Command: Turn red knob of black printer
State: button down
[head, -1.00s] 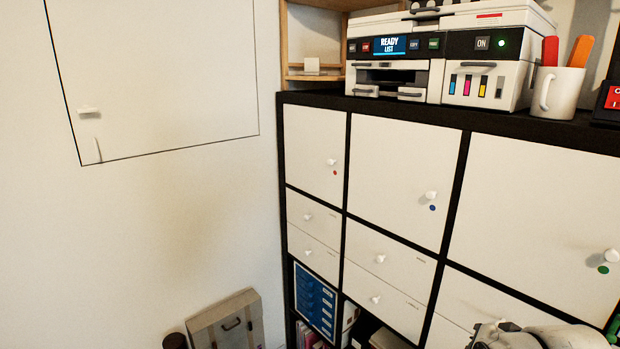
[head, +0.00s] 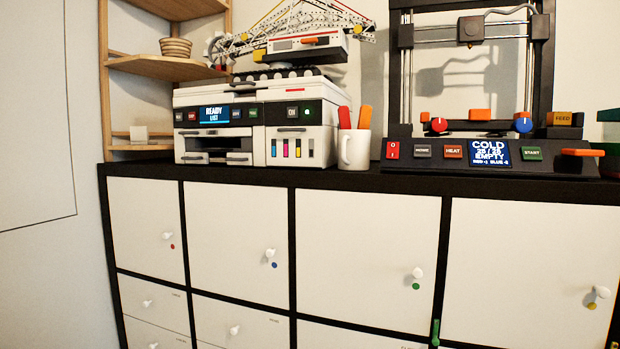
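The black printer (head: 400,153) stands on top of the shelf at the right in the head view. It is a dark open frame with a sloped front panel. Its red knob (head: 439,125) sits above the panel, left of centre, with a small light mark on it. A blue knob (head: 523,125) sits further right. The panel's screen (head: 490,153) reads COLD and EMPTY. My gripper is not in view now, so its state and place are hidden.
A white mug (head: 354,150) with red and orange sticks stands left of the black printer. A white printer (head: 257,125) is further left. Below is the black-framed shelf (head: 370,181) with white doors and knobs. A wooden rack (head: 165,68) stands at the far left.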

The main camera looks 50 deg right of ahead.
aim_at(439, 125)
jog(key=k+l+z, duration=0.2)
jog(key=l, duration=0.2)
jog(key=k+l+z, duration=0.2)
jog(key=l, duration=0.2)
jog(key=l+z, duration=0.15)
jog(key=l, duration=0.25)
jog(key=k+l+z, duration=0.2)
jog(key=l, duration=0.3)
jog(key=i+j, duration=0.05)
